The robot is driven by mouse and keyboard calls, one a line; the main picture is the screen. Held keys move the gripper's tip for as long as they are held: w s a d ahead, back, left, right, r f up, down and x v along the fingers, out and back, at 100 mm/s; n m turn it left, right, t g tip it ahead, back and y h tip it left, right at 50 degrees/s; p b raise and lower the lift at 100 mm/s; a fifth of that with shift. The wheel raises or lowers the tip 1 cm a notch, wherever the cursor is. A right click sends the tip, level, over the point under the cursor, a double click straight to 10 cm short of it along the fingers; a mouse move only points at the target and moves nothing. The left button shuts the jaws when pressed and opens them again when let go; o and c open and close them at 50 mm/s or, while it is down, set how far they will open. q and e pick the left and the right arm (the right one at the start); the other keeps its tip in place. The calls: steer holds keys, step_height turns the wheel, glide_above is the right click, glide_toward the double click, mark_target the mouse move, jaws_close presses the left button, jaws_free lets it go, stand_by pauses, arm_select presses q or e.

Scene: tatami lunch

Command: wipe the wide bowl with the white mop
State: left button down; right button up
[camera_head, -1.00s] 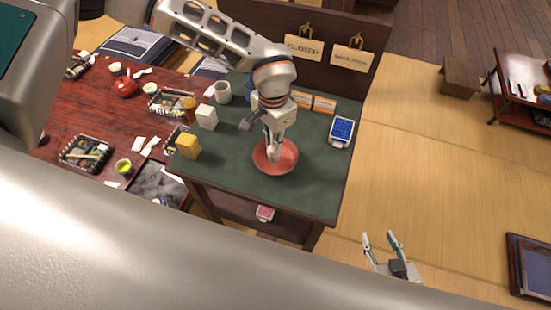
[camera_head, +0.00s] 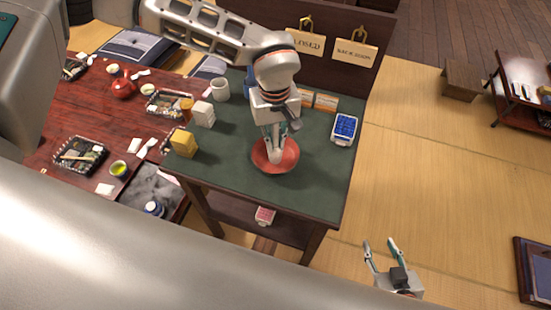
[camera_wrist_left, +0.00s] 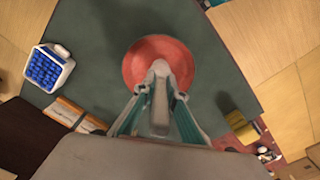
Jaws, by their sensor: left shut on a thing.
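The wide bowl (camera_head: 288,160) is red and sits on the green top of a small table; it also shows in the left wrist view (camera_wrist_left: 137,62). My left gripper (camera_head: 274,148) points down over the bowl. It is shut on a pale, slim thing, apparently the white mop (camera_wrist_left: 160,105), whose far end is inside the bowl's outline. I cannot tell whether it touches the bowl's inside. The gripper hides part of the bowl and mop. My right gripper (camera_head: 383,256) is open and empty, low and right of the table, over the floor mats.
The green-topped table (camera_head: 315,190) also holds a yellow block (camera_head: 184,143), a white block (camera_head: 203,114), a grey mug (camera_head: 220,89) and a white tub with blue contents (camera_head: 344,127). A red low table (camera_head: 60,125) with dishes stands left. Green surface around the bowl is clear.

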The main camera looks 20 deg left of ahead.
arm_select(q)
steer(key=shift+s+f, duration=0.1)
steer(key=m+p, duration=0.2)
steer(key=m, duration=0.2)
steer(key=shift+r, duration=0.2)
steer(key=m+p, duration=0.1)
steer(key=m, duration=0.1)
steer(key=m+p, duration=0.1)
steer(key=m, duration=0.1)
steer(key=m+p, duration=0.1)
steer(key=m, duration=0.1)
steer(key=shift+w, duration=0.35)
steer(key=shift+m, duration=0.7)
steer(key=shift+w+d+f+m, duration=0.1)
steer(key=shift+w+m, duration=0.05)
steer(key=shift+m, duration=0.95)
steer(key=shift+w+r, duration=0.1)
steer(key=shift+r, duration=5.2)
